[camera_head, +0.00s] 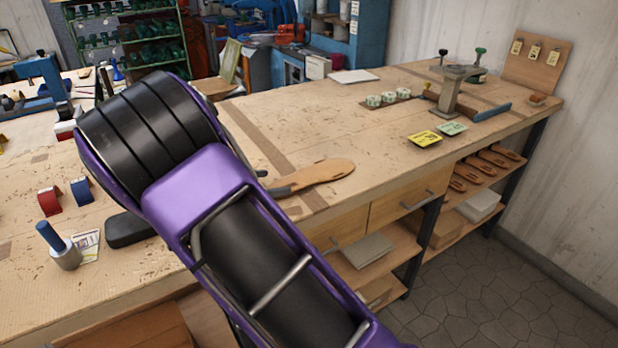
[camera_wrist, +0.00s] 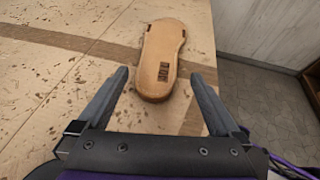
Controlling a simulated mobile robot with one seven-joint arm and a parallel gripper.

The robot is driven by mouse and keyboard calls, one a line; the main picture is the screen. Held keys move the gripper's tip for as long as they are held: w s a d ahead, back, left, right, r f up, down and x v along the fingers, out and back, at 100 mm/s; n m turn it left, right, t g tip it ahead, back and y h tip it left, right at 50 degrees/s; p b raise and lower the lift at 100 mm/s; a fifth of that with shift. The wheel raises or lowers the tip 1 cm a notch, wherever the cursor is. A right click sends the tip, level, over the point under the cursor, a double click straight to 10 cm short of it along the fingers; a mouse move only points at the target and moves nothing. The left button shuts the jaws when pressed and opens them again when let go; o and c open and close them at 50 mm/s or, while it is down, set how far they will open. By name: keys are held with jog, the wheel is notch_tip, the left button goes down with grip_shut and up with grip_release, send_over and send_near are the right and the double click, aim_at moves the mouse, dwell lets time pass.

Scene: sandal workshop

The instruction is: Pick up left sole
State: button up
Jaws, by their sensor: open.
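A tan leather sole (camera_head: 318,173) lies flat on the wooden workbench (camera_head: 300,115), close to its front edge. In the wrist view the sole (camera_wrist: 160,52) points away from me, with a small dark printed label near its closer end. My gripper (camera_wrist: 158,82) is open, with one finger on each side of the sole's closer end and a gap on both sides. In the head view my purple and black arm hides most of the gripper; a dark finger shows beside the sole's left end. Whether the fingers touch the bench I cannot tell.
A clamp stand (camera_head: 452,92), a yellow card (camera_head: 425,138) and a green card (camera_head: 453,128) are farther right on the bench. More soles (camera_head: 480,170) lie on a shelf below.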

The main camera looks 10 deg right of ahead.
aim_at(300, 178)
jog(key=x, duration=0.7)
jog(key=shift+w+d+f, duration=0.15)
jog(key=shift+d+f, duration=0.05)
jog(key=shift+d, duration=0.15)
jog(key=c, duration=1.2)
jog(key=shift+r, duration=0.1)
jog(key=shift+c, duration=0.2)
